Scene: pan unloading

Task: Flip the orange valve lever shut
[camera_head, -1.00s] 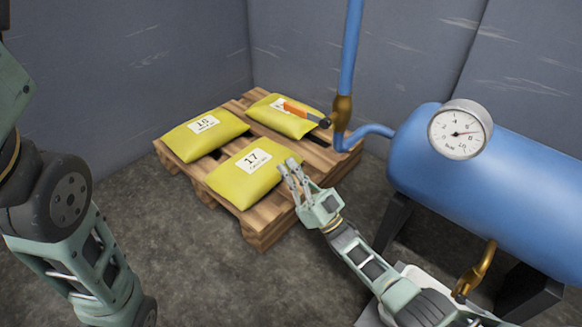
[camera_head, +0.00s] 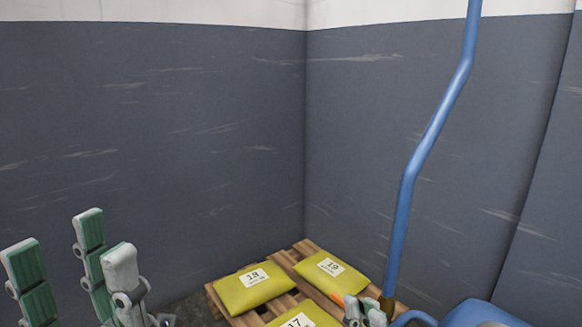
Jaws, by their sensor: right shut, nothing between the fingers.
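A small part of the orange valve lever (camera_head: 338,298) shows at the bottom of the head view, pointing left from the brass valve (camera_head: 387,304) on the blue pipe. My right gripper (camera_head: 364,308) is at the bottom edge, just left of the valve and overlapping the lever's valve end in the picture. It is shut with nothing between its fingers; I cannot tell whether it touches the lever. My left gripper (camera_head: 76,243) is raised at the lower left, fingers spread and empty, far from the valve.
Yellow bags lie on a wooden pallet (camera_head: 306,246) in the corner. The blue pipe (camera_head: 399,225) rises along the grey wall (camera_head: 150,140). The blue tank (camera_head: 484,314) and its gauge (camera_head: 490,325) are cut off at the lower right.

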